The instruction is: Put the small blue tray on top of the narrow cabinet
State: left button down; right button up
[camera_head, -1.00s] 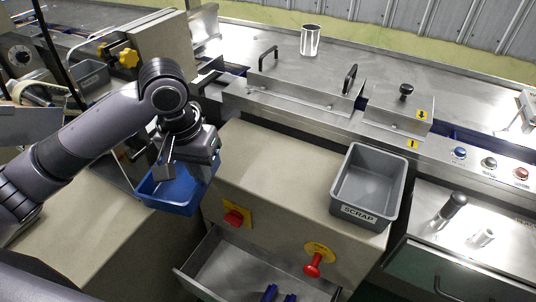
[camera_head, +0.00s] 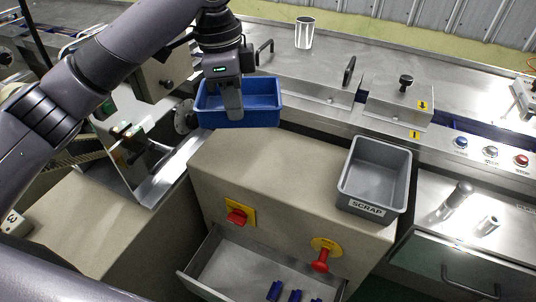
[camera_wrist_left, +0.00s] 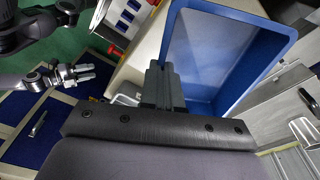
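The small blue tray (camera_head: 255,115) is held in the air, roughly level, by the far left corner of the narrow cabinet (camera_head: 265,165) in the head view. My left gripper (camera_head: 234,105) is shut on the tray's near wall; its fingers (camera_wrist_left: 162,85) also show on the tray's rim (camera_wrist_left: 157,63) in the left wrist view. The tray looks empty. The beige cabinet's top is bare on its left and middle. A gripper that looks like my right one (camera_wrist_left: 80,73) shows at the left of the left wrist view; its finger gap is unclear.
A grey SCRAP bin (camera_head: 375,175) stands on the cabinet's right end. The cabinet's drawer (camera_head: 225,265) is open with blue items in it. A red switch (camera_head: 237,215) and red knob (camera_head: 320,262) stick out in front. A metal bench (camera_head: 440,125) runs behind.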

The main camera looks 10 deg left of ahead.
aim_at(242, 123)
pick_arm(q)
jog(key=r+m, duration=0.1)
jog(key=d+r+m, duration=0.1)
jog(key=r+m, duration=0.1)
jog(key=w+r+m, duration=0.1)
jog(key=m, duration=0.1)
jog(key=shift+d+r, duration=0.25)
jog(key=shift+d, duration=0.05)
notch_tip(242, 123, down, 20)
jog(key=shift+r, duration=0.1)
jog(key=c, duration=1.4)
grip_release()
jog(key=shift+o, duration=0.2)
jog(key=r, duration=0.8)
jog(key=a+r, duration=0.1)
jog(key=r, duration=0.3)
jog(key=shift+f, duration=0.1)
